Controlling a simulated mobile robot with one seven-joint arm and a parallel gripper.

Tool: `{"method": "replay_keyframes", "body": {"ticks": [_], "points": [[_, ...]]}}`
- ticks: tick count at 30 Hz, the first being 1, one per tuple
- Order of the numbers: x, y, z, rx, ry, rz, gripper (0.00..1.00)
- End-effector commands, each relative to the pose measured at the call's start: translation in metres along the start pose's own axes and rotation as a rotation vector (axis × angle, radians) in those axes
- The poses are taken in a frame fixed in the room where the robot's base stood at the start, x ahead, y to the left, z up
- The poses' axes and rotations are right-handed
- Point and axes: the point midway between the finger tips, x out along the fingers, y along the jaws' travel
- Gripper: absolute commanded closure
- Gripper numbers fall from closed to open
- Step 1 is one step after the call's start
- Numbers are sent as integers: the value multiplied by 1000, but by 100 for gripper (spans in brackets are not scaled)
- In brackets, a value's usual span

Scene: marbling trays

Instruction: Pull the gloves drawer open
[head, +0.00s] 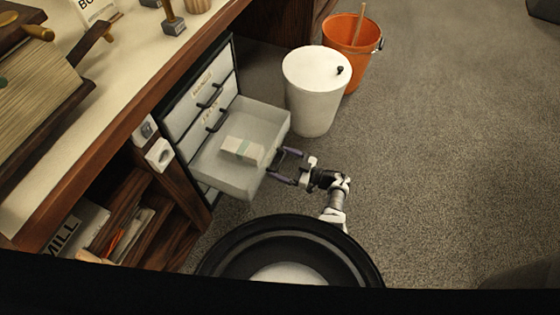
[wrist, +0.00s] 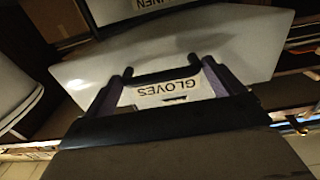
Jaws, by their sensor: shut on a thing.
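The gloves drawer (head: 226,184) stands far out from the cabinet under the counter, with a small pale box (head: 243,150) lying in it. In the wrist view the drawer's front (wrist: 245,50) carries a label (wrist: 178,88) reading GLOVES, upside down. My gripper (head: 281,164) is at the drawer's front, its fingers on either side of the dark handle (wrist: 163,75). It is shut on this handle. The fingers also show in the wrist view (wrist: 167,68). The handle is hidden in part by my gripper in the head view.
Closed drawers with dark handles (head: 209,97) sit above the open one. A white lidded bin (head: 312,95) stands close behind the drawer, beside an orange bucket (head: 366,65). Wooden shelves (head: 150,225) are at the left. Carpet (head: 450,170) to the right is clear.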

Motion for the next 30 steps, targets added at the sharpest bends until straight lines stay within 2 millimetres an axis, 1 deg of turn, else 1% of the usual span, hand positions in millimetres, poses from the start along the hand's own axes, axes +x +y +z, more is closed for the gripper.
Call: {"method": "replay_keyframes", "body": {"ticks": [1,8,9,10,17,20,23,30], "points": [[2,-5,2,3,0,-13,48],[2,-5,2,3,0,-14,48],[2,-5,2,3,0,-14,2],[2,-5,2,3,0,-13,0],[0,-3,2,3,-1,-8,0],[-8,-2,1,2,-1,-5,0],[-25,-1,1,2,-1,-3,0],[-81,-1,2,1,-2,-3,0]]}}
